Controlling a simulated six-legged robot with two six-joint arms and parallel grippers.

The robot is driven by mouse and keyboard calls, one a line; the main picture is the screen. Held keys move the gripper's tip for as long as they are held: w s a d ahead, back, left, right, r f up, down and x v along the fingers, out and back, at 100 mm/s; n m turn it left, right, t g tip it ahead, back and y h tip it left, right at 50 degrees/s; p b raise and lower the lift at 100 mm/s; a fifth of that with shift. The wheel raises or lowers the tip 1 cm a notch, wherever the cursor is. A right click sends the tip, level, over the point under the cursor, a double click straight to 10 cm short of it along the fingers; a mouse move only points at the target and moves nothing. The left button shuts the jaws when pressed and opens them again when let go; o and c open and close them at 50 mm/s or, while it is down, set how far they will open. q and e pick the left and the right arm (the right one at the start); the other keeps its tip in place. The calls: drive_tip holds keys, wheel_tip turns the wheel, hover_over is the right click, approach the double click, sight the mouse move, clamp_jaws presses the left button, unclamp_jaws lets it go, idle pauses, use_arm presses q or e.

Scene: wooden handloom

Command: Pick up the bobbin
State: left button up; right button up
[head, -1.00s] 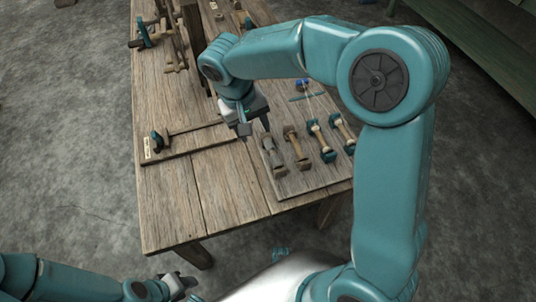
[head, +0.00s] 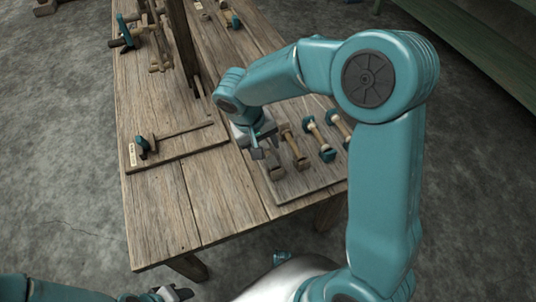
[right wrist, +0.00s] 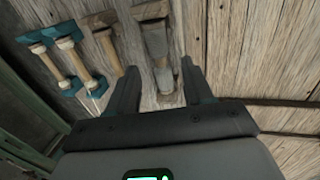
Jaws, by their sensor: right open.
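Several bobbins lie in a row on a low board (head: 305,190) at the table's right side. The leftmost, a grey one (head: 276,169), is partly hidden by my right gripper (head: 263,147). In the right wrist view the grey bobbin (right wrist: 157,45) lies ahead of my open right gripper (right wrist: 159,90), roughly in line with the gap between its fingers. Nothing is held, and I cannot tell the exact height. Beside it are a brown wooden bobbin (head: 293,147) and a teal-ended bobbin (head: 319,140). My left gripper (head: 174,294) is at the bottom edge, its jaws unclear.
A second board (head: 180,150) with a teal-and-dark tool (head: 144,147) lies to the left. A wooden upright frame (head: 182,45) stands behind. The front of the wooden table (head: 190,205) is bare. A green bench (head: 470,50) stands at the right.

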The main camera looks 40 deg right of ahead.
sight(268, 154)
drive_tip(key=b+x, duration=0.1)
drive_tip(key=x, duration=0.3)
clamp_jaws()
drive_tip(key=shift+r, duration=0.15)
